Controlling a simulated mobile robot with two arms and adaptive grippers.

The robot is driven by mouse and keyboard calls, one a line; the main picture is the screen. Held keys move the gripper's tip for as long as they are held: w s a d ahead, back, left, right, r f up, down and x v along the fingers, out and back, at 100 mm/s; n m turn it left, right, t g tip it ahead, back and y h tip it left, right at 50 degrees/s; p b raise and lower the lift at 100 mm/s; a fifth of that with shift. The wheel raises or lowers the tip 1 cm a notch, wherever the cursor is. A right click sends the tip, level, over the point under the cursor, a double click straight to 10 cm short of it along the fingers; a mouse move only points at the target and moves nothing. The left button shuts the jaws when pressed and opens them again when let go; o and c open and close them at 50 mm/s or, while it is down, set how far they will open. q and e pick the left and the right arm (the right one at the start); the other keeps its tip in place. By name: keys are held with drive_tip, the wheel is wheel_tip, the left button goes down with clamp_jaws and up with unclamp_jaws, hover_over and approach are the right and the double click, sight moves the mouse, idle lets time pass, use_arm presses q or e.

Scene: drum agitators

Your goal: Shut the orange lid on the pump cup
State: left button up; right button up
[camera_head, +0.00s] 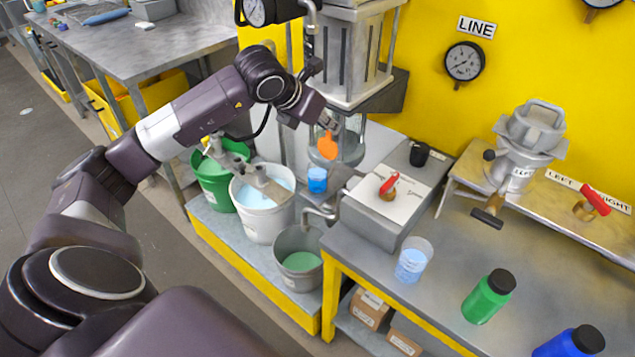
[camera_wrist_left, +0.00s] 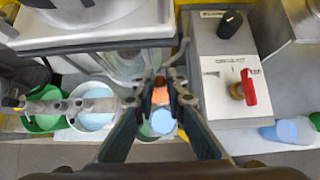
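The orange lid (camera_head: 327,147) stands tilted up above a small blue pump cup (camera_head: 317,181) in the head view. In the left wrist view the lid (camera_wrist_left: 160,95) shows between my fingers, with the blue cup (camera_wrist_left: 162,122) just below it in the picture. My left gripper (camera_head: 332,122) is at the lid's upper edge, pointing down. In the wrist view its two fingertips (camera_wrist_left: 160,76) are apart, one on each side of the lid, with gaps visible. I cannot tell whether a finger touches the lid. My right gripper is not in view.
A control box (camera_head: 385,204) with a red valve handle stands close right of the cup. A green bucket (camera_head: 217,180), a white bucket (camera_head: 263,205) and a grey bucket (camera_head: 298,259) stand to the left and front. A pump column (camera_head: 350,55) rises behind my gripper.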

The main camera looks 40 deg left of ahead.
use_arm(q)
drive_tip(key=shift+s, duration=0.25)
drive_tip(key=shift+s+a+f+b, duration=0.1)
drive_tip(key=shift+s+f+b, duration=0.05)
drive_tip(key=shift+s+b, duration=0.4)
drive_tip(key=shift+s+a+f+b, duration=0.1)
drive_tip(key=shift+s+b, duration=0.35)
drive_tip(key=shift+b, duration=0.1)
drive_tip(key=shift+s, duration=0.35)
drive_tip(key=shift+s+r, duration=0.1)
drive_tip(key=shift+r, duration=0.1)
drive_tip(key=shift+f, duration=0.1)
